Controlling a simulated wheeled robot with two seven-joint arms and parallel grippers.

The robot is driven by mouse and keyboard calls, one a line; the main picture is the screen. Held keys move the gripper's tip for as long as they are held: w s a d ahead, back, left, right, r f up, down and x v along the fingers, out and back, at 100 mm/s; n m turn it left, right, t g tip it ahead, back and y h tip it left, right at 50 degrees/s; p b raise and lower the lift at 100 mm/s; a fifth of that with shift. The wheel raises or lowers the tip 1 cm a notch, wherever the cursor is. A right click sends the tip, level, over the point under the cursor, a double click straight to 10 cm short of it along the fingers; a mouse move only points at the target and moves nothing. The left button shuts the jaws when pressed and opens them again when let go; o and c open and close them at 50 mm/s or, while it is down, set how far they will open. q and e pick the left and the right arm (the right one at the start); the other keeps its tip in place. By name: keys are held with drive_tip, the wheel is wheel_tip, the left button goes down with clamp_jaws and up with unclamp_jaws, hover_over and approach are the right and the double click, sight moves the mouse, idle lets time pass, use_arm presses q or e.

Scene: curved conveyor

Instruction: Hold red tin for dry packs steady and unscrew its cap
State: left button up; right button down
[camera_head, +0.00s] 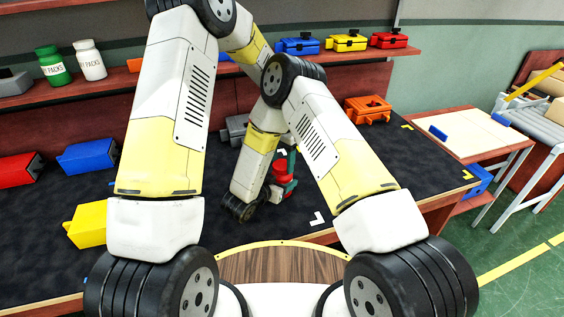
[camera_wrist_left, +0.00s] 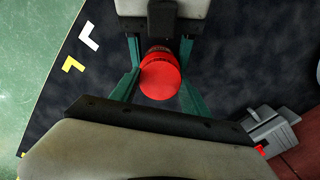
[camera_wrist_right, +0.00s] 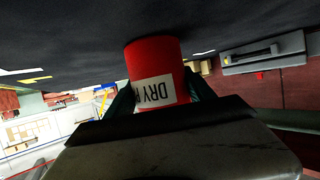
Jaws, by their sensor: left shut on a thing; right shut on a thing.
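The red tin (camera_head: 279,188) stands on the dark tabletop, partly hidden behind my arm in the head view. In the right wrist view the tin's body (camera_wrist_right: 153,62) shows its white label reading "DRY", upside down in that picture. My right gripper (camera_wrist_right: 160,95) is shut on the tin's body, a green finger on each side. In the left wrist view the round red cap (camera_wrist_left: 160,77) faces the camera. My left gripper (camera_wrist_left: 161,85) has its green fingers on either side of the cap and is shut on it. Whether the cap is loose cannot be told.
A green jar (camera_head: 53,66) and a white jar (camera_head: 90,61) stand on the left shelf. Blue (camera_head: 88,156), red (camera_head: 18,170) and yellow (camera_head: 87,225) bins lie on the table's left. An orange crate (camera_head: 368,109) stands at the back right. The tabletop right of the tin is mostly clear.

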sight(282, 164)
use_arm(q)
drive_tip(key=shift+r, duration=0.2)
drive_tip(key=shift+r, duration=0.9)
drive_tip(key=shift+r, duration=2.05)
use_arm(e)
drive_tip(key=shift+c, duration=1.3)
unclamp_jaws()
